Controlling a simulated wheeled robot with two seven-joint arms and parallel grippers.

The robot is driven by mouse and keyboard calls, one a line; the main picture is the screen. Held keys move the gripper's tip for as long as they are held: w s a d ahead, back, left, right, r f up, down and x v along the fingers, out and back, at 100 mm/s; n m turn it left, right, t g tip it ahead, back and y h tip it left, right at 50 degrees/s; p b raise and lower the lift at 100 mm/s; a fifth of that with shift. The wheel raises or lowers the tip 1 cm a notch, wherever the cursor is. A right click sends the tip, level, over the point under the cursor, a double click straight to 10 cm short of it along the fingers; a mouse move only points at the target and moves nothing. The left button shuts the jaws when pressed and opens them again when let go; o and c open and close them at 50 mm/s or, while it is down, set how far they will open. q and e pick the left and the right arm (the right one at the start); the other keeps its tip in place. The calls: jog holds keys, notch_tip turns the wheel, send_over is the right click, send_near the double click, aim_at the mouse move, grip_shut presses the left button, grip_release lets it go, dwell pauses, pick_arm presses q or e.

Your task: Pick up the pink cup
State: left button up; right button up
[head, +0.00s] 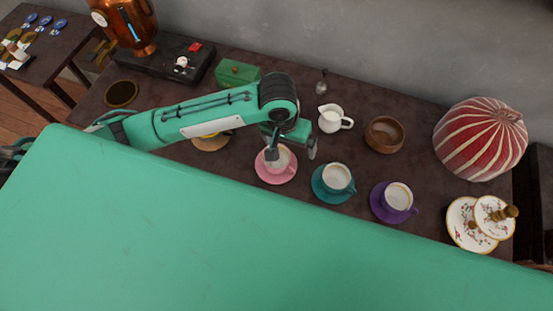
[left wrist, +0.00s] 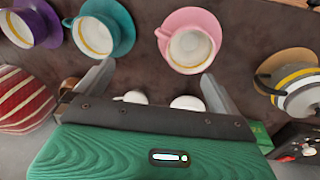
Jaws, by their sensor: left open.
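The pink cup (head: 280,158), with a pale inside, stands upright on its pink saucer (head: 270,179) in the head view, partly covered by my left gripper. The cup also shows in the left wrist view (left wrist: 190,47), with its handle to the left. My left gripper (head: 292,151) is open and empty above the cup's upper right side. In the left wrist view its two fingers (left wrist: 156,84) are spread wide, and the cup lies beyond their tips, towards the right finger. Contact does not show. My right gripper is not in view.
A teal cup (head: 336,177) and a purple cup (head: 398,197) stand on saucers to the right. A white pitcher (head: 330,118), a wooden bowl (head: 384,134) and a striped red teapot cover (head: 480,139) stand behind. A green box (head: 236,73) is at the back left.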

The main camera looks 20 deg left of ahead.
pick_arm(q)
jog(key=w+a+r+n+y, duration=0.1)
jog(key=a+y, duration=0.1)
jog(key=a, duration=0.1)
send_over(276, 163)
jog(key=shift+n+g, duration=0.3)
jog(key=f, duration=0.8)
jog(key=shift+w+f+p, duration=0.2)
jog(key=shift+p, duration=0.15)
jog(key=f, duration=0.1)
jog(key=f+p, duration=0.1)
jog(key=f, duration=0.2)
jog(key=shift+s+f, duration=0.1)
jog(key=shift+s, duration=0.15)
jog(key=shift+f, duration=0.6)
jog(key=c, duration=1.1)
jog(key=shift+r, duration=0.1)
